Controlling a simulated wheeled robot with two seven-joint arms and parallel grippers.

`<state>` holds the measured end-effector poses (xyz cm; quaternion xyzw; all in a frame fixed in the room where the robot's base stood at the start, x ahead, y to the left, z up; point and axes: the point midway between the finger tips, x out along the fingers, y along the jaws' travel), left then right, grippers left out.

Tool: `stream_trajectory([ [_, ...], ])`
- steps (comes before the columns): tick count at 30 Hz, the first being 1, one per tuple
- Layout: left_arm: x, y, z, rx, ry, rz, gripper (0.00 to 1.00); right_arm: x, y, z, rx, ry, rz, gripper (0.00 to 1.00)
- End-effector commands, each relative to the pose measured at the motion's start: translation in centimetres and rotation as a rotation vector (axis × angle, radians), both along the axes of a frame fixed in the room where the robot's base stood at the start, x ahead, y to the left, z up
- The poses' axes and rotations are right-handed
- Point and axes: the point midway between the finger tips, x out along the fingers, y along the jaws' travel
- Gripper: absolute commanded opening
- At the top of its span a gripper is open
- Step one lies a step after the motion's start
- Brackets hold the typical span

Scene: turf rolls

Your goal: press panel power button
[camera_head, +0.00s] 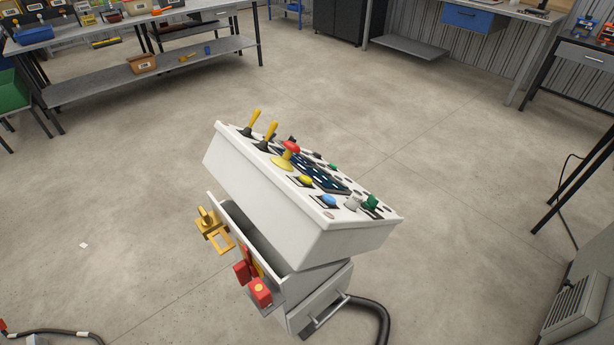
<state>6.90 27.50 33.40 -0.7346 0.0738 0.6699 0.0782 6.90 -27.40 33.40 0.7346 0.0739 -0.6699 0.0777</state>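A white control panel (262,188) stands in the middle of the view on a pedestal, its top tilted. Dark display areas (318,172) lie behind the row of buttons. I cannot tell which control is the power button. Neither of my grippers shows in this view.
Yellow (211,228) and red (260,292) fittings stick out from the pedestal's front left. A black cable (383,318) runs from its base. Workbenches (165,73) stand at the back left and right. The floor around the panel is mostly clear.

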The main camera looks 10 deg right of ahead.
Motion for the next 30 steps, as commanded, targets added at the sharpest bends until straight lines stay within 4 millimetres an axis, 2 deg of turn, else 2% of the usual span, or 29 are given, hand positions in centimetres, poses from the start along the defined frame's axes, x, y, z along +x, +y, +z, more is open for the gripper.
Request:
stream_trajectory([
  [5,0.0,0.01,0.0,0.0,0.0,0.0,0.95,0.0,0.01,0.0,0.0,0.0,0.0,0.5],
  [16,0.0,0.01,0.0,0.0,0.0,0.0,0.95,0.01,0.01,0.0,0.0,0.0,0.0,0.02],
  [30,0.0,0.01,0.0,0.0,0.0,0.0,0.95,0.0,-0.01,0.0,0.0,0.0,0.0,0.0],
])
